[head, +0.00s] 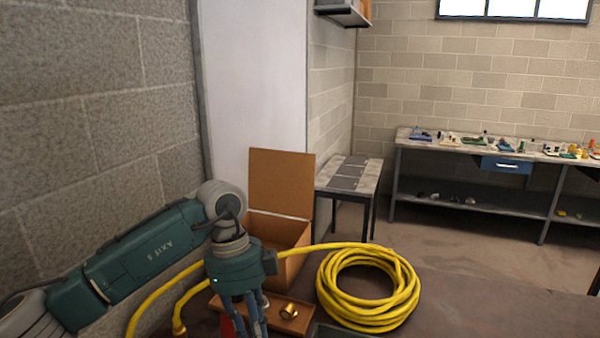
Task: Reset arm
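My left arm (140,262) comes in from the left, bent at a grey joint. My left gripper (250,322) points down over the front part of the brown table. Its fingers run down to the bottom edge of the picture and their tips are cut off, so I cannot tell whether it is open or shut. A red thing (227,326) shows just beside the fingers, mostly hidden. My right arm and gripper are not in view.
A coiled yellow hose (325,300) lies on the table (470,305), its loose part passing behind my gripper. An open cardboard box (282,185) stands behind. A brass fitting (289,312) sits in a shallow brown tray (303,325). The table's right side is clear. A workbench (450,148) stands farther back.

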